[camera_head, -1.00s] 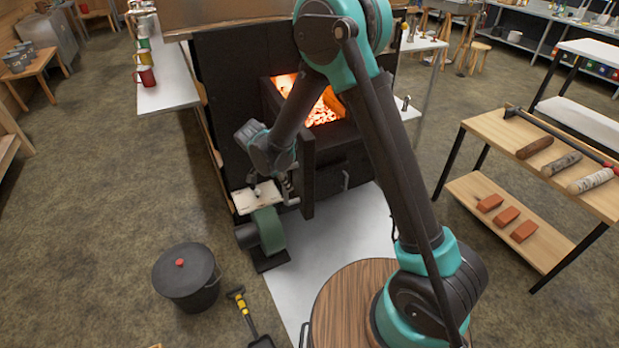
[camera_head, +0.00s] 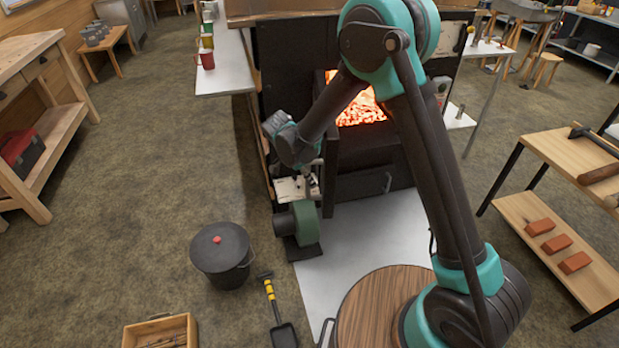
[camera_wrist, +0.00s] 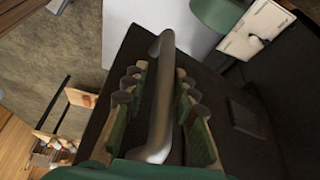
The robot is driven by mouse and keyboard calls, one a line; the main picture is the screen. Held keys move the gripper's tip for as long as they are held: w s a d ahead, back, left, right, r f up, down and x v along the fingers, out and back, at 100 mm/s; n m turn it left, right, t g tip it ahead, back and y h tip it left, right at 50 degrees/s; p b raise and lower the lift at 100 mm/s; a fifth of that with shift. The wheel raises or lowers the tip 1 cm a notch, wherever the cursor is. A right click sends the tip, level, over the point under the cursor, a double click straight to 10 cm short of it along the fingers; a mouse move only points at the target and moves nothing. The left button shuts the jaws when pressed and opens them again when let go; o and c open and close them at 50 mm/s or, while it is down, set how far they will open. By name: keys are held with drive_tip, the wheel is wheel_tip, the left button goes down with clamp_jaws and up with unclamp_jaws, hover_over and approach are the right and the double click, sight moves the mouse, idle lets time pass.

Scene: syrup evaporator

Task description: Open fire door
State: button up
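The fire door (camera_head: 331,178) is a dark panel standing swung outward from the stove front, seen nearly edge-on in the head view. The glowing firebox opening (camera_head: 358,108) shows beside it. In the wrist view the dark door face (camera_wrist: 240,120) carries a grey metal bar handle (camera_wrist: 160,95). My gripper (camera_wrist: 161,85) has its fingers on either side of this handle, with narrow gaps seen between bar and fingers. In the head view my gripper (camera_head: 306,178) is small, left of the door, and its fingertips are not clear.
A green blower (camera_head: 305,222) stands on the floor close below my gripper. A lidded black bucket (camera_head: 221,255), a shovel (camera_head: 280,325) and a wooden box (camera_head: 160,330) lie to the left. A wooden shelf table (camera_head: 560,155) is at right.

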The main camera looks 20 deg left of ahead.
drive_tip(key=shift+o, duration=0.7)
drive_tip(key=shift+w, duration=0.1)
drive_tip(key=shift+a+r, duration=0.1)
drive_tip(key=shift+r, duration=0.1)
drive_tip(key=v, duration=1.1)
drive_tip(key=shift+r, duration=0.25)
drive_tip(key=shift+s+a, duration=0.1)
drive_tip(key=shift+s, duration=0.15)
